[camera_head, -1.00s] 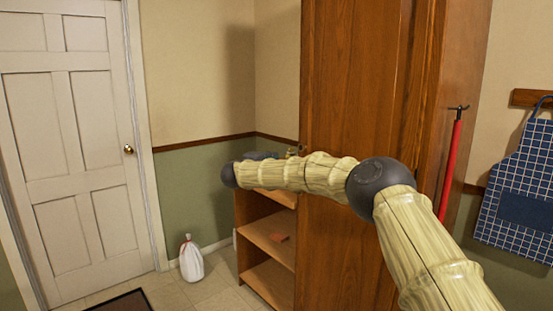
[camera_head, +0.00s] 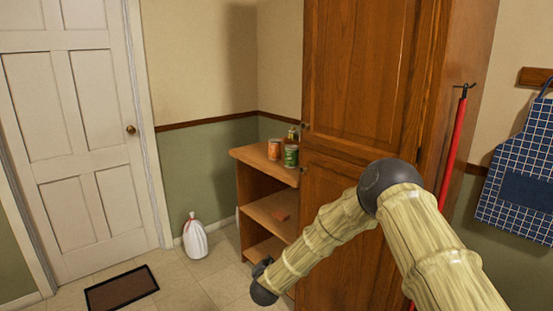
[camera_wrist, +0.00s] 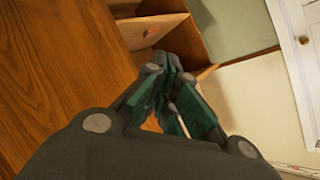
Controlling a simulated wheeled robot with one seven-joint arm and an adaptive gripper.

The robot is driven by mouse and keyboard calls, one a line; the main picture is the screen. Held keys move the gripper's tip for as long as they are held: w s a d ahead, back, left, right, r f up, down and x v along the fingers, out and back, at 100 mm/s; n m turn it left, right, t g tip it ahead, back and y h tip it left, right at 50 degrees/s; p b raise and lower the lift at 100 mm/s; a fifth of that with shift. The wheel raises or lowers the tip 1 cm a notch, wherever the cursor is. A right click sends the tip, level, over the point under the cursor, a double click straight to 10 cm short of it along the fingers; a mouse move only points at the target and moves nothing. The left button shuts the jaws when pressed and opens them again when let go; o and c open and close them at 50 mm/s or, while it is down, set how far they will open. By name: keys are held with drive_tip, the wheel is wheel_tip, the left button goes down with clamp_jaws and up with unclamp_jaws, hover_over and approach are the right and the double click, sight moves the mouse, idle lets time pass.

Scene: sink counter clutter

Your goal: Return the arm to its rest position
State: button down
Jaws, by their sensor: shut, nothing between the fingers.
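My gripper (camera_wrist: 172,66) is shut and empty in the wrist view, its green-grey fingers together in front of the wooden cabinet and shelf. In the head view my arm reaches from the lower right up to a dark elbow, then bends down and left to a dark joint in front of the low shelf. The gripper itself is mostly hidden there behind my arm's end. I cannot tell how far it is from the shelf.
A tall wooden cabinet (camera_head: 355,85) stands behind my arm. The open shelf (camera_head: 262,207) holds an orange can (camera_head: 274,149) and a green can (camera_head: 291,156). A red-handled tool (camera_head: 455,150) and an apron (camera_head: 520,180) hang right.

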drive_tip(key=s+d+f+n+g, duration=0.2)
drive_tip(key=s+d+f, duration=0.2)
drive_tip(key=s+f, duration=0.45)
drive_tip(key=s+d+f+n+g+y, duration=0.1)
drive_tip(key=s+d+f+n+g, duration=0.3)
drive_tip(key=s, duration=0.8)
drive_tip(key=s+d+f+g, duration=0.1)
drive_tip(key=s+d+f, duration=0.4)
drive_tip(key=s+f, duration=0.4)
drive_tip(key=s+d+r+n+g, duration=0.1)
drive_tip(key=s+d+g, duration=0.2)
drive_tip(key=s, duration=1.3)
drive_tip(key=s+d+n+g+h, duration=0.1)
drive_tip(key=s+d+g, duration=0.2)
drive_tip(key=s+d, duration=0.7)
drive_tip(key=s, duration=0.6)
drive_tip(key=shift+d+r+g, duration=0.2)
drive_tip(key=shift+r+g, duration=0.1)
drive_tip(key=shift+r, duration=0.1)
